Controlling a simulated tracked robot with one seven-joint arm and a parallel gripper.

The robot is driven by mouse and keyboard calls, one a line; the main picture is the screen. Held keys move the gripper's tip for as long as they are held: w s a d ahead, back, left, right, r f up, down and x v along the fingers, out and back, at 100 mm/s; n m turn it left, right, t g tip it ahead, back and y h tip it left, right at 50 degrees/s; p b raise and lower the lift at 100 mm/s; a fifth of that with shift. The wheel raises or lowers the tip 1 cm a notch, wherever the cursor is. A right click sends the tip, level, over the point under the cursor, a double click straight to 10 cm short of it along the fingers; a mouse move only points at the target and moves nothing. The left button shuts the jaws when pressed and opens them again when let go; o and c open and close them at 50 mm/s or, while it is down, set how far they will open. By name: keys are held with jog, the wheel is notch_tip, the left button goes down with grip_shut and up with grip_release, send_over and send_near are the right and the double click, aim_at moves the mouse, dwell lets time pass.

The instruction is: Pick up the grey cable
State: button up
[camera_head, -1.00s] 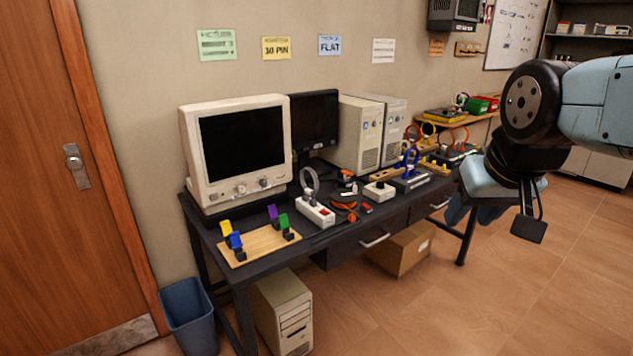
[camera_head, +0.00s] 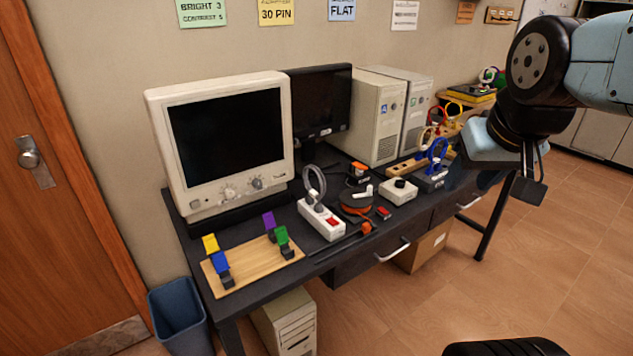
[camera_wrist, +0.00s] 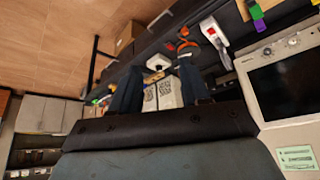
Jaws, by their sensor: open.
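The grey cable (camera_head: 315,180) forms an upright loop at the white power strip (camera_head: 320,219) on the black desk, in front of the dark flat monitor. My gripper (camera_head: 533,183) is up at the right of the head view, well apart from the cable. In the wrist view my gripper (camera_wrist: 160,90) has its two dark fingers spread with nothing held between them.
A beige CRT monitor (camera_head: 225,145) stands left of the cable. A wooden board (camera_head: 250,267) with coloured clips lies in front of it. An orange-and-black coil (camera_head: 357,203) and a white box (camera_head: 398,191) sit to the right. Beige computer towers (camera_head: 372,120) stand behind.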

jog(key=w+a+f+t+y, duration=0.2)
jog(key=w+a+f+t, duration=0.15)
jog(key=w+a, duration=0.75)
jog(key=w+a+f+t+y, duration=0.15)
jog(key=w+a+f, duration=0.25)
jog(key=w+a, duration=0.65)
jog(key=w+a+f+m+t+h, duration=0.1)
jog(key=w+f+m+h, duration=0.1)
jog(key=w+f, duration=0.25)
jog(key=t+h, duration=0.2)
jog(key=h, duration=0.1)
send_near(321, 187)
jog(key=w+a+r, duration=0.2)
jog(key=w, duration=0.1)
jog(key=s+a+f+t+h, duration=0.1)
jog(key=s+f+t+h, duration=0.2)
jog(key=s+f+h, duration=0.25)
jog(key=shift+y, duration=0.3)
jog(key=x, duration=0.8)
jog(key=shift+f, duration=0.35)
jog(key=shift+a+r+x, duration=0.1)
jog(key=shift+r+x, duration=0.05)
jog(key=shift+x, duration=1.2)
jog(key=shift+a+r+x, duration=0.15)
jog(key=shift+r+x, duration=0.05)
jog(key=shift+x, duration=1.1)
jog(key=shift+w, duration=0.1)
jog(key=shift+c, duration=0.4)
